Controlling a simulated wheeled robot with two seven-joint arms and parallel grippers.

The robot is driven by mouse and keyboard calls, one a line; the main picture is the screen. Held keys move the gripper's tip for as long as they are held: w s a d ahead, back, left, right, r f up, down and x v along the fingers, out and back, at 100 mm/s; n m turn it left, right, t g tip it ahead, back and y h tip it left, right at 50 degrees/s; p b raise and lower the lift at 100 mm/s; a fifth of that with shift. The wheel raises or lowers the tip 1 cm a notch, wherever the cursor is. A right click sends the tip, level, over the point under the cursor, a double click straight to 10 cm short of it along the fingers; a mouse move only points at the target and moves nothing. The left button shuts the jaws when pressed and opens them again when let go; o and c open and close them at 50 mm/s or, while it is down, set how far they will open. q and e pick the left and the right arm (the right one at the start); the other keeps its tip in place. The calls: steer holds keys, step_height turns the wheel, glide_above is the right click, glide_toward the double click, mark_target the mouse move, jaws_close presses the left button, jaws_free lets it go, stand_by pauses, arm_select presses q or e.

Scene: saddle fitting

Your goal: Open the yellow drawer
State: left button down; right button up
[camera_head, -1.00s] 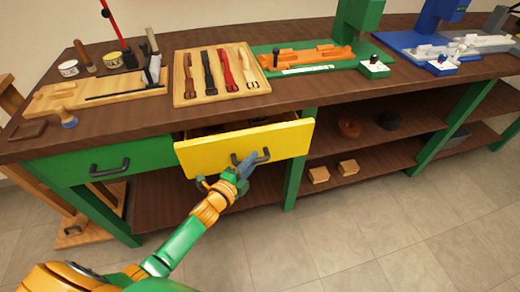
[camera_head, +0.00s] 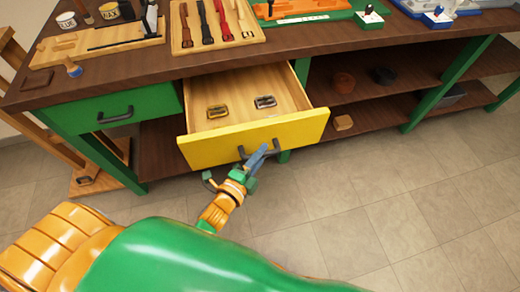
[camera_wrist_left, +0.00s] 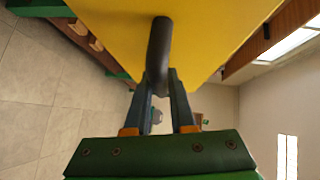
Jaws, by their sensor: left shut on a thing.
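The yellow drawer (camera_head: 254,138) stands pulled well out from under the workbench in the head view, its wooden inside showing. Two metal buckles, one on the left (camera_head: 218,112) and one on the right (camera_head: 265,102), lie on its floor. My left gripper (camera_head: 256,160) is shut on the drawer's dark handle (camera_head: 276,146) at the front panel. In the left wrist view the two fingers (camera_wrist_left: 160,90) close around the dark handle bar (camera_wrist_left: 159,50), with the yellow front (camera_wrist_left: 110,30) behind it. My right gripper is not in view.
A shut green drawer (camera_head: 110,113) with a dark handle sits to the left. The wooden bench top (camera_head: 130,62) carries a strap board (camera_head: 214,24) and tools. Shelves (camera_head: 375,115) lie to the right. The tiled floor (camera_head: 370,215) in front is clear.

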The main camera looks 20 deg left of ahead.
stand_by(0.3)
arm_select(q)
steer(key=c, duration=0.8)
jaws_free()
steer(key=shift+o, duration=0.2)
steer(key=v, duration=0.7)
steer(key=shift+s, duration=0.1)
